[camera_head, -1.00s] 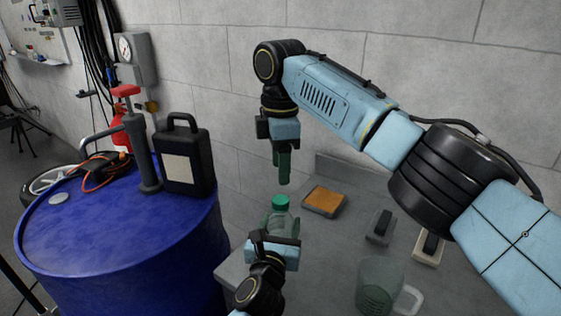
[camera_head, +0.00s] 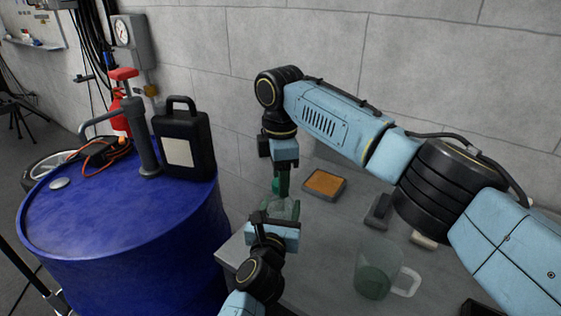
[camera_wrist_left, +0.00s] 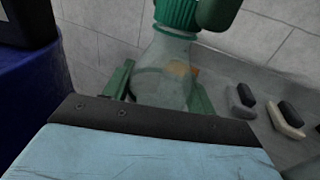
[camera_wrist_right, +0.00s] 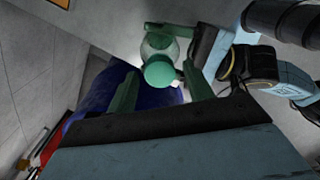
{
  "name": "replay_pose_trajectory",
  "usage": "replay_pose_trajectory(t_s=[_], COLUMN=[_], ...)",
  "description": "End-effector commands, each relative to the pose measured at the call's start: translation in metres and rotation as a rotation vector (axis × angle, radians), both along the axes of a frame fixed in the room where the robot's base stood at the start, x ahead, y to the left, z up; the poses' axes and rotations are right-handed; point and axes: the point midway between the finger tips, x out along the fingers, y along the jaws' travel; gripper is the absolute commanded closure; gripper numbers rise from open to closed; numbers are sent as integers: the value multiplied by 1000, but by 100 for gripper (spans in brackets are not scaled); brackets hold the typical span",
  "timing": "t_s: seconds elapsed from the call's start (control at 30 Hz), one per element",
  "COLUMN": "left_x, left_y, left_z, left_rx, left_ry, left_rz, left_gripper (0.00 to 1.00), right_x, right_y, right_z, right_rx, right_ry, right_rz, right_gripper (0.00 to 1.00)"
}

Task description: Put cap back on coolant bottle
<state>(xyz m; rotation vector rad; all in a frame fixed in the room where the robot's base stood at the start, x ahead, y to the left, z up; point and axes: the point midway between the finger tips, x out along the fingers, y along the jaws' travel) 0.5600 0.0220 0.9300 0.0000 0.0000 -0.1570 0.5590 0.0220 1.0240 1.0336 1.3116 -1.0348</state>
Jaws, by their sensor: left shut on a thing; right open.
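The clear coolant bottle (camera_wrist_left: 165,72) is upright in my left gripper (camera_head: 275,218), which is shut on its body. The green cap (camera_wrist_left: 177,14) sits at the top of the bottle neck; whether it is threaded on I cannot tell. In the right wrist view the round top of the cap (camera_wrist_right: 160,72) lies between the fingers of my right gripper (camera_wrist_right: 160,92). That gripper is open, pointing down from above, with a finger beside the cap in the left wrist view. In the head view the right fingers partly hide the cap (camera_head: 276,185).
A grey bench holds a tray with an orange pad (camera_head: 325,183), dark blocks (camera_head: 378,210) and a clear mug (camera_head: 374,270). A blue drum (camera_head: 120,245) with a pump and a black jug (camera_head: 184,145) stands at left. A block wall is behind.

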Motion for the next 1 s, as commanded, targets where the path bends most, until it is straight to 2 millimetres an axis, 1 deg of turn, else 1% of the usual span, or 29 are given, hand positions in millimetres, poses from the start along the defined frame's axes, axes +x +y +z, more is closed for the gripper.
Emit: replay_pose_trajectory(t_s=[0.1,0.33,0.37,0.7,0.87,0.97,1.0], left_x=[0,0,0,0,0,0,0], left_y=[0,0,0,0,0,0,0], left_z=[0,0,0,0,0,0,0], left_rx=[0,0,0,0,0,0,0], left_ry=[1,1,1,1,1,1,1], left_rz=[0,0,0,0,0,0,0], left_gripper=[100,100,100,100,100,100,100], right_x=[0,0,0,0,0,0,-1], right_y=[0,0,0,0,0,1,1], right_z=[-4,-5,-5,-4,-5,-5,-5], right_rx=[1,1,1,0,0,2,3], right_ry=[-1,-1,-1,-1,-1,1,3], right_rz=[0,0,0,0,-40,-164,-237], right_gripper=[49,49,50,94,95,95,95])
